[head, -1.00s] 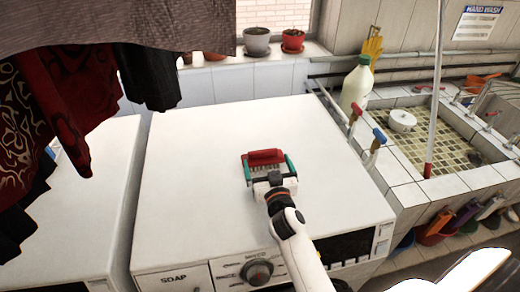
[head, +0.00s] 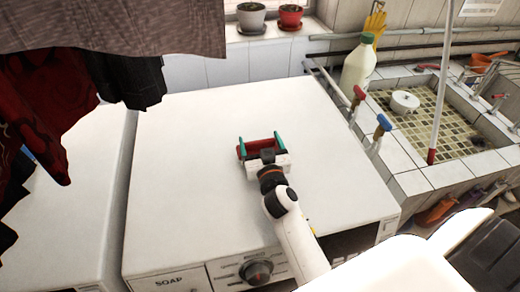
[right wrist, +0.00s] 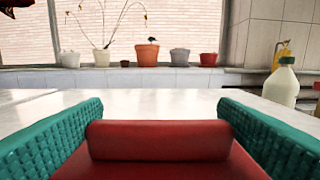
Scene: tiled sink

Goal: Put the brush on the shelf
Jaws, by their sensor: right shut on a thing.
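The brush (head: 262,147) is red and sits between the green fingers of my right gripper (head: 259,141), over the white washing machine top (head: 190,140). In the right wrist view the red brush (right wrist: 160,140) lies between the two green fingers, and my right gripper (right wrist: 160,125) is shut on it. The brush's bristles are hidden now. I cannot tell exactly how high it is above the machine. My left gripper is not in view. A tiled ledge (head: 325,37) runs under the window; no other shelf is clear.
A grey pot (head: 251,20) and a red pot (head: 290,18) stand on the ledge. A milky bottle (head: 357,70) stands beside the tiled sink (head: 410,180) at right. Dark clothes (head: 125,80) hang at upper left. The machine top around the brush is clear.

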